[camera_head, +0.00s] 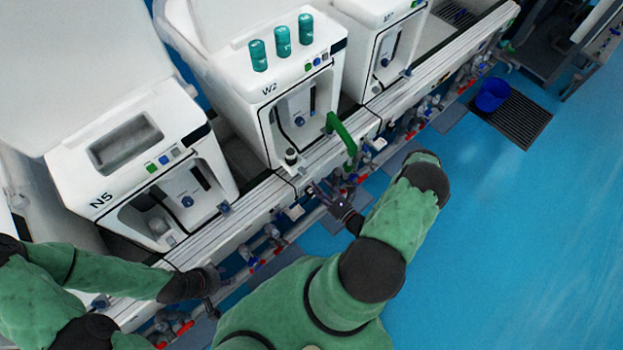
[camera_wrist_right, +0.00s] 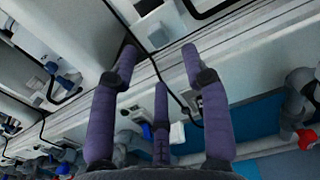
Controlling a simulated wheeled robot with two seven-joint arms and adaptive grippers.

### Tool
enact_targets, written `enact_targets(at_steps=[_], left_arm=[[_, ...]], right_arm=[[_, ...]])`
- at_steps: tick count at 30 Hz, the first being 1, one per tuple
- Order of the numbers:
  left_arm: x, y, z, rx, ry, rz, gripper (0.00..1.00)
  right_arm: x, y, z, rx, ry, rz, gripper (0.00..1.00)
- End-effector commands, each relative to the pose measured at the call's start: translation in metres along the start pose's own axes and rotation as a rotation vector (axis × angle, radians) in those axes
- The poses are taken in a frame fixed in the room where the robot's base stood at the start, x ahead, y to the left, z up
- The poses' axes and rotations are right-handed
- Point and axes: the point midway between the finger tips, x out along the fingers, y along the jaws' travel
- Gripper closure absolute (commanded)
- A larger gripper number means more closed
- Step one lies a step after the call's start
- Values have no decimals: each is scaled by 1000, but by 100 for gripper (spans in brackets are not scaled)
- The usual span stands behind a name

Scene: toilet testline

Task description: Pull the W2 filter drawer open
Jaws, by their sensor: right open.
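The W2 unit (camera_head: 285,85) is a white machine with a dark-edged front recess, standing in the middle of the row in the head view. A green bar (camera_head: 342,133) sticks out at its lower right front. I cannot tell whether it belongs to the filter drawer; no drawer is clearly visible. My right gripper (camera_head: 322,190) is in front of and below W2, apart from the green bar. In the right wrist view its fingers (camera_wrist_right: 160,62) are spread and empty, facing a pale rail. My left gripper (camera_head: 212,292) is low in front of the N5 unit; its fingers are unclear.
The N5 unit (camera_head: 145,165) stands left of W2, and another white unit (camera_head: 385,40) right of it. Three teal cylinders (camera_head: 282,42) stand on W2. A pale rail (camera_head: 235,222) with valves and pipes runs along the front. A blue bucket (camera_head: 491,95) stands on the right; blue floor (camera_head: 510,220) is clear.

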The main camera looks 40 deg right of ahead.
Motion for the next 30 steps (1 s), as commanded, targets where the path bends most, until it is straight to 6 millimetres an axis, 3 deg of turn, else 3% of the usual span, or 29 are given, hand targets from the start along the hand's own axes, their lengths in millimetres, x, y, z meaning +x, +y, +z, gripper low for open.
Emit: enact_targets(at_steps=[3, 9, 30], left_arm=[[0, 0, 0, 0, 0, 0, 60], [0, 0, 0, 0, 0, 0, 60], [0, 0, 0, 0, 0, 0, 60]], right_arm=[[-19, -2, 0, -2, 1, -4, 53], [-34, -1, 0, -2, 0, -1, 53], [-36, 1, 0, -1, 0, 8, 53]])
